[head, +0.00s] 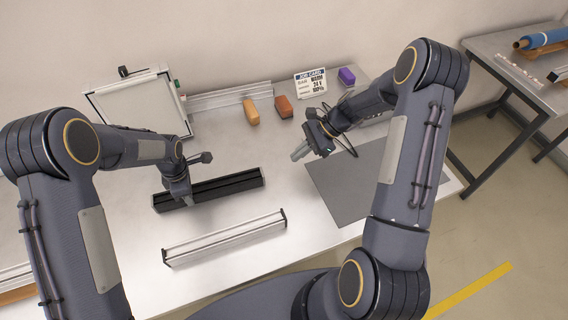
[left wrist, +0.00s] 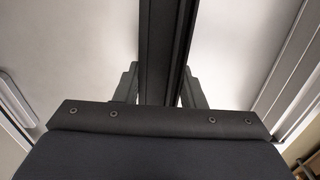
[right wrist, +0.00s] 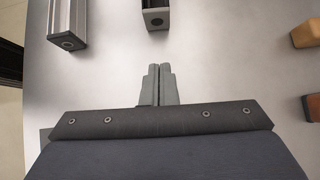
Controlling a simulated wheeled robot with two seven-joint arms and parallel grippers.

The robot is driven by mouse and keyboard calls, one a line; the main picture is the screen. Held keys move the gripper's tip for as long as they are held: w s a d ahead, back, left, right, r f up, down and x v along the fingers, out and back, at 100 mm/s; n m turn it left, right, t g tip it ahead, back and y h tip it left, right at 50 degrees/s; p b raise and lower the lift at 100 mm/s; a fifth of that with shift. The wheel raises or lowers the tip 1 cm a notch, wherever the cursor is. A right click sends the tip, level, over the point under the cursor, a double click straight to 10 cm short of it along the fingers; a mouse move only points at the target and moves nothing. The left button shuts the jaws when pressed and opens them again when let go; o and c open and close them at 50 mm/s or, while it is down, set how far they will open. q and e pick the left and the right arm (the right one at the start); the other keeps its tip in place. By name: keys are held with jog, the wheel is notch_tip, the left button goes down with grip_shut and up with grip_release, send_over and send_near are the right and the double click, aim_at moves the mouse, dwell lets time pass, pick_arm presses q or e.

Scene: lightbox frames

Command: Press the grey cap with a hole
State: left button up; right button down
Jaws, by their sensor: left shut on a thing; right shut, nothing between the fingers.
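A black profile (head: 235,185) lies on the white table. My left gripper (head: 187,198) is shut on it near its left end; in the left wrist view the fingers sit either side of the black profile (left wrist: 159,50). In the right wrist view, the profile's near end carries a grey cap with a dark hole (right wrist: 157,20), at the top edge of the picture. My right gripper (head: 297,155) is shut and empty, to the right of that end; its closed fingertips (right wrist: 159,68) point toward the cap and are apart from it.
A silver profile (head: 225,238) with dark ends lies in front of the black one. A grey mat (head: 345,195) lies right. A framed panel (head: 135,106) stands back left.

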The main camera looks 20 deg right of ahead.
jog(key=shift+v, duration=1.5)
pick_arm(q)
jog(key=o, duration=1.2)
jog(key=shift+r, duration=0.1)
